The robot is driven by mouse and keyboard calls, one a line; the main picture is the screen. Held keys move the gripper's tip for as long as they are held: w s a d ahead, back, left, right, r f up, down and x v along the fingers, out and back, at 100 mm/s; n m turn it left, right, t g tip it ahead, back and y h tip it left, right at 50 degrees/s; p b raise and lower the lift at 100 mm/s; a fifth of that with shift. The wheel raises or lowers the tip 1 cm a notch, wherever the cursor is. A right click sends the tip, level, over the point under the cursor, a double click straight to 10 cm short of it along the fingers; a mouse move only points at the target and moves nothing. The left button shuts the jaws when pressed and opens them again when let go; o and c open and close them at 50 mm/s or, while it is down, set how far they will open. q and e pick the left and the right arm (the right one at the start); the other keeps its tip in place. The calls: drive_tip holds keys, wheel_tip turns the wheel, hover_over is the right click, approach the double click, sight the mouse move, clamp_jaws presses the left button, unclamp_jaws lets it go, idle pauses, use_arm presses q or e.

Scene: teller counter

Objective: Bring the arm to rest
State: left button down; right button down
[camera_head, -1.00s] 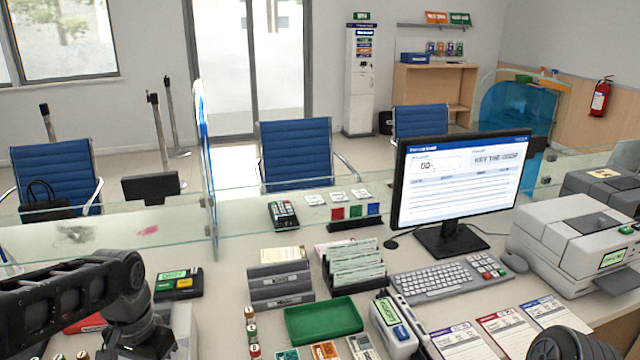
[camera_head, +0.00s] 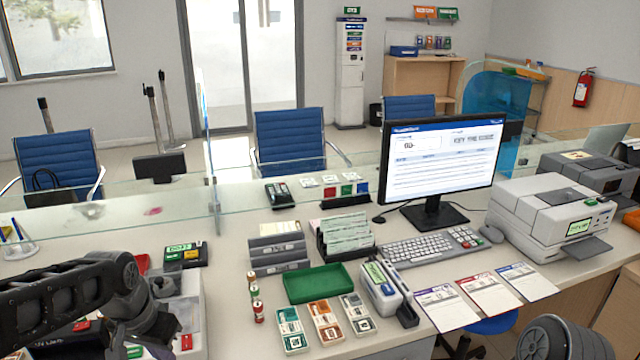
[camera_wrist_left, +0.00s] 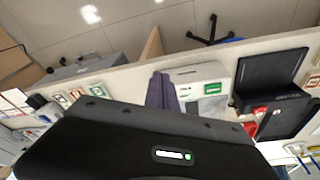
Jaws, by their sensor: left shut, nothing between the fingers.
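My left arm (camera_head: 72,298) comes in from the left, bent over the left end of the counter. Its dark wrist part hangs down near the lower edge of the head view, and the fingertips cannot be made out there. In the left wrist view my left gripper (camera_wrist_left: 161,90) shows as two dark fingers close together, shut and empty, over the counter beside a grey box with a green label (camera_wrist_left: 208,95). A dark rounded part of my right arm (camera_head: 556,342) shows at the bottom right. The right gripper is not in view.
The counter holds a green tray (camera_head: 318,283), a monitor (camera_head: 443,170), a keyboard (camera_head: 420,249), a printer (camera_head: 552,222) and a slip holder (camera_head: 345,236). A glass screen (camera_head: 300,190) runs along the far side.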

use_arm(q)
drive_tip(key=w+d+f+n+t+h, duration=0.2)
drive_tip(key=w+d+f+t+h, duration=0.1)
drive_tip(key=d+f, duration=1.15)
drive_tip(key=s+d+f+g, duration=0.2)
drive_tip(key=s+d+f, duration=0.2)
drive_tip(key=s+f, duration=0.5)
drive_tip(key=s+d+f+n+g, duration=0.1)
drive_tip(key=s+d+f, duration=0.4)
drive_tip(key=s+f, duration=0.5)
drive_tip(key=s+g, duration=0.1)
drive_tip(key=s, duration=0.2)
drive_tip(key=shift+s+g+h, duration=0.35)
drive_tip(key=shift+g+h, duration=0.05)
